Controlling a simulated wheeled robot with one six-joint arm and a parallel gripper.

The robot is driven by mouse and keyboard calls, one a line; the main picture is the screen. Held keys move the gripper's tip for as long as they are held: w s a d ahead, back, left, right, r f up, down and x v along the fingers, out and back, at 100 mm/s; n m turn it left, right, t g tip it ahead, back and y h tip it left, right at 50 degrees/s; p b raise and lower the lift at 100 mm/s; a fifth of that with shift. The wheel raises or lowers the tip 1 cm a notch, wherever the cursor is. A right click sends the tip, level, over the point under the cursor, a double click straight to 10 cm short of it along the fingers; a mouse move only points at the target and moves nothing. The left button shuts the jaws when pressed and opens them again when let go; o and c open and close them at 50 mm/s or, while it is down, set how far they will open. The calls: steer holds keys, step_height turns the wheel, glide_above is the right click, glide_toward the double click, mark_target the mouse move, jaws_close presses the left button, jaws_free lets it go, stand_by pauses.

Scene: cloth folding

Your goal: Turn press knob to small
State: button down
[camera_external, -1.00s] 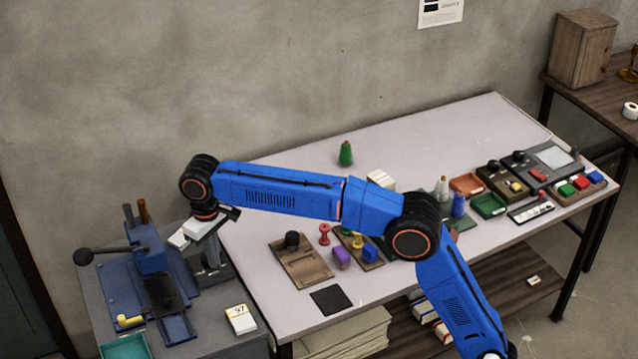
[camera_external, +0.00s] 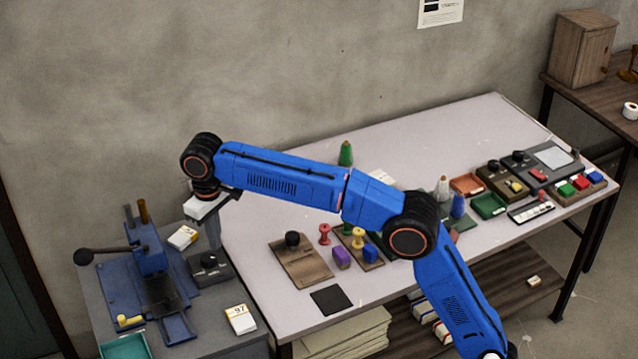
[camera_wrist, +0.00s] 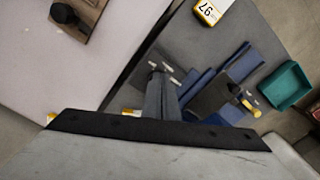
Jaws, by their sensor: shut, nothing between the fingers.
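A dark box with a round black knob (camera_external: 209,261) stands on the grey side table, right of the blue press (camera_external: 150,262). The knob's setting is too small to read. My gripper (camera_external: 213,243) is shut and empty, pointing down just above and behind the knob box, apart from it as far as I can tell. In the wrist view my gripper (camera_wrist: 163,72) shows its fingers together, and I cannot make out the knob there. The blue press also shows in the wrist view (camera_wrist: 238,66), to the right of the fingers.
A white block marked 97 (camera_external: 240,319) and a teal tray (camera_external: 124,347) lie on the side table. The press's lever (camera_external: 102,251) sticks out left. The pale worktable (camera_external: 300,215) adjoins on the right, with several small parts.

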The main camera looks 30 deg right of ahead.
steer(key=shift+w+d+f, duration=0.15)
steer(key=shift+d+f, duration=0.05)
steer(key=shift+f, duration=0.9)
steer(key=shift+w+d+f, duration=0.15)
steer(key=shift+w+f, duration=0.05)
steer(key=shift+f, duration=0.85)
steer(key=shift+w+d+f, duration=0.15)
steer(key=shift+d+f, duration=0.05)
steer(key=shift+f, duration=0.9)
steer(key=shift+s+a, duration=0.6)
steer(key=shift+a, duration=0.35)
steer(key=shift+s, duration=0.15)
steer(key=shift+s+d+r, duration=0.1)
steer(key=shift+s+d, duration=0.05)
steer(key=shift+s, duration=0.1)
step_height(320, 180, up, 6)
steer(key=shift+f, duration=0.1)
